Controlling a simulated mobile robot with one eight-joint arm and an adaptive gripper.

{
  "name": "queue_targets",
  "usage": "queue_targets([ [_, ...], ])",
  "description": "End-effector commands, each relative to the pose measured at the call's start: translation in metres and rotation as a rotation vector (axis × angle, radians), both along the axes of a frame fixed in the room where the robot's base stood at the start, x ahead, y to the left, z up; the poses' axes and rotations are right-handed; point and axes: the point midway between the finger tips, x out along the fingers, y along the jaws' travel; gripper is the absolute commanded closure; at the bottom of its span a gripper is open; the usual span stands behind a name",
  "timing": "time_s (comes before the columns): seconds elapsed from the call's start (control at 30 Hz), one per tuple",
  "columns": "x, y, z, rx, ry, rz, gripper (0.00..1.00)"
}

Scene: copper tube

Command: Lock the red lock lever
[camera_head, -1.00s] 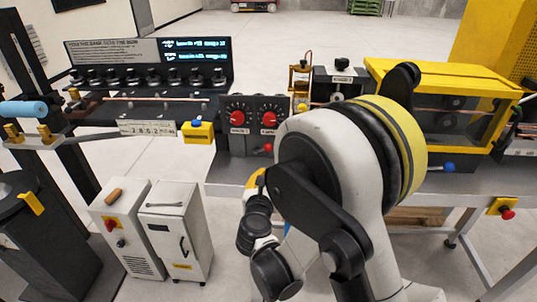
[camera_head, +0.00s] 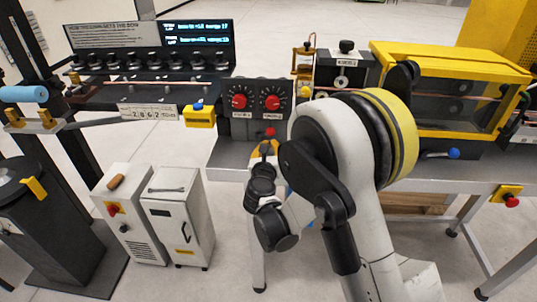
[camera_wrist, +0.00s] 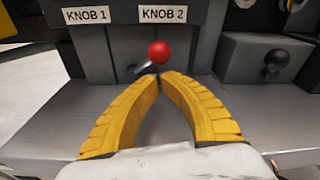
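The red lock lever has a round red ball (camera_wrist: 159,52) and a short metal stem. It sits low on the dark panel, below the label KNOB 2. It also shows as a small red ball (camera_head: 270,132) in the head view. My gripper (camera_wrist: 161,76) has two yellow fingers whose tips come together just below the ball in the wrist view. The tips hold nothing that I can see. Whether they touch the lever cannot be told. In the head view my gripper (camera_head: 265,150) is at the panel's foot, below the ball.
Two red dial knobs, knob 1 (camera_head: 239,102) and knob 2 (camera_head: 272,102), are above the lever. A black ball lever (camera_wrist: 276,60) stands to the right. A yellow block (camera_head: 200,117) is left of the panel. A grey bench top (camera_wrist: 50,135) lies below.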

Motion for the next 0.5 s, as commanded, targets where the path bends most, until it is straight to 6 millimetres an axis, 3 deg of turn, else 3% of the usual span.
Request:
queue_targets([
  [0.2,0.018,-0.001,-0.003,0.001,0.0,0.0,1.0],
  [0.5,0.02,-0.001,-0.003,0.0,0.0,0.0,1.0],
])
